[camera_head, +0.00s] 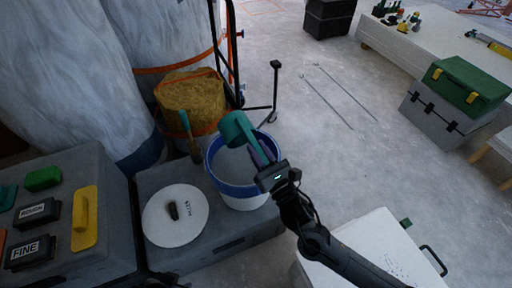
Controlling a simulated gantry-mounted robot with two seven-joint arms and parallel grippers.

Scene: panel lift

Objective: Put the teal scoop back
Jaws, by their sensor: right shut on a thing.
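The teal scoop (236,129) is held above the white bucket with a blue rim (240,190). My right gripper (266,163) is shut on the teal scoop's handle, over the bucket's right side. The scoop's head points to the upper left, over the far rim. The bucket's inside shows pale, and part of it is hidden by the scoop and gripper.
A round white lid (158,222) with a dark knob lies on a grey box left of the bucket. A grey case (115,235) holds sanding blocks and a yellow float (84,218). A yellow-brown sack (193,98) stands behind. A white panel (375,245) lies at lower right.

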